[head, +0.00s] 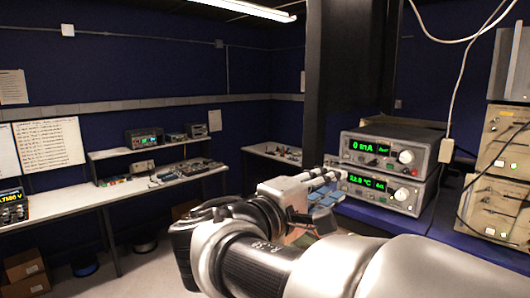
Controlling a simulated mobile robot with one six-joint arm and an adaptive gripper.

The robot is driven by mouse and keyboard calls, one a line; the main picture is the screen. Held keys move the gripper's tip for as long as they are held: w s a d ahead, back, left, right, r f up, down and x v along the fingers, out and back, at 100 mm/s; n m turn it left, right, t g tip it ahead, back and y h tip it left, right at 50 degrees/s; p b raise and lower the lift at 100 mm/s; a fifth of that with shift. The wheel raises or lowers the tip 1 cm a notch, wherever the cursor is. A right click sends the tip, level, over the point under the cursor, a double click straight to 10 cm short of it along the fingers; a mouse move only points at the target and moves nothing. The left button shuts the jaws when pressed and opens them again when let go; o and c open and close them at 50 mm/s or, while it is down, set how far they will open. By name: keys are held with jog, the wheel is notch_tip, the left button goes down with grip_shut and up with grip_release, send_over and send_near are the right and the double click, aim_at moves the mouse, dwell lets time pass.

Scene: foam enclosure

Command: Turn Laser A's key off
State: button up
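Two grey laser-controller-like boxes with green displays are stacked on the bench at the right. No label naming Laser A is legible, and I cannot make out a key. My gripper (334,177) is just in front of the boxes' left side, with its fingers pointing at them. Its fingers overlap the left edge of the lower box in the picture. Whether they touch it or hold anything cannot be told.
Blue items (322,197) lie on the bench beside my gripper. Beige instruments (500,215) and a hanging cable (459,95) are at the right. A white bench (85,205) with several instruments runs along the left.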

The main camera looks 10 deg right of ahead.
aim_at(373, 164)
jog(key=p+x, duration=0.3)
jog(key=x, duration=1.4)
jog(key=shift+d+p, duration=0.25)
jog(key=shift+p, duration=0.1)
jog(key=shift+c, duration=0.2)
grip_shut()
